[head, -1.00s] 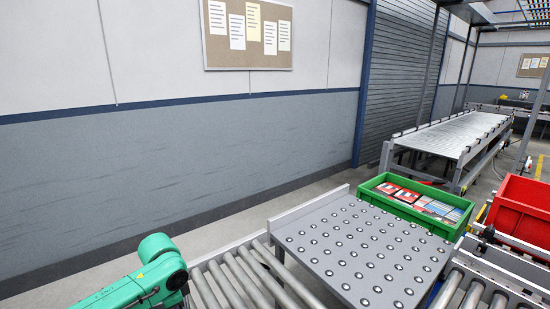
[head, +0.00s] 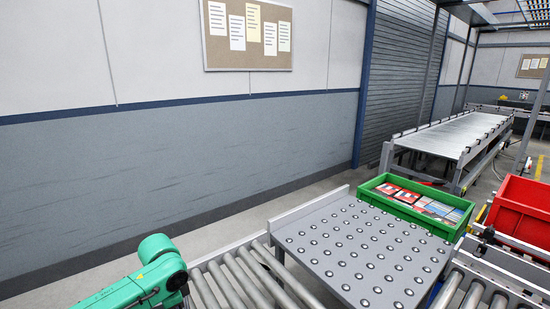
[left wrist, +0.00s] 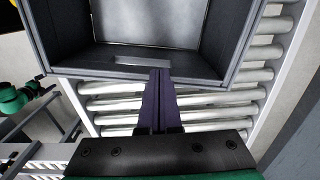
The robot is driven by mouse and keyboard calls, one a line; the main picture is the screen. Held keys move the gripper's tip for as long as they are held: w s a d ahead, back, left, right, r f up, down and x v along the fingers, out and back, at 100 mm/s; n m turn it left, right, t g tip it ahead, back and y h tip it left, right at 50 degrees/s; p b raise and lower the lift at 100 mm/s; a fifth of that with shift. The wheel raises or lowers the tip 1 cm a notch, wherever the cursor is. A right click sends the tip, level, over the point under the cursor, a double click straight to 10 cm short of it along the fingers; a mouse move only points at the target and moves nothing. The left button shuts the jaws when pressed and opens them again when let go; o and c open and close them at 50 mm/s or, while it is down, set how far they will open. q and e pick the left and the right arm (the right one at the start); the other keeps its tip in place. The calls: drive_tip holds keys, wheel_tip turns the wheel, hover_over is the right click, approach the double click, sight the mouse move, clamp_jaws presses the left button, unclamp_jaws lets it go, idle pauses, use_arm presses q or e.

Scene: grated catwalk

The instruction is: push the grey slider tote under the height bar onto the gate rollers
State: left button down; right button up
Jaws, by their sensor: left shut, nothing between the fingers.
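The grey slider tote (left wrist: 150,62) shows in the left wrist view, at the top, dark-walled and open on top, with a pale bottom. It rests on a roller lane (left wrist: 210,100). My left gripper (left wrist: 159,72) is shut and empty, its two dark fingers together. Their tips are at the tote's near wall, by a light slot in it; I cannot tell whether they touch. The head view shows my green left arm at the lower left, but neither the gripper nor the tote. I cannot make out the height bar. My right gripper is in neither view.
In the head view, grey rollers (head: 246,281) lead along a ball-topped table (head: 350,250). A green crate (head: 412,222) with flat printed items stands behind it, and a red crate (head: 520,205) is at the right. A long conveyor (head: 455,138) lies farther back.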

use_arm(q)
wheel_tip(320, 180, down, 5)
drive_tip(key=shift+f+b, duration=0.2)
drive_tip(key=shift+b, duration=0.65)
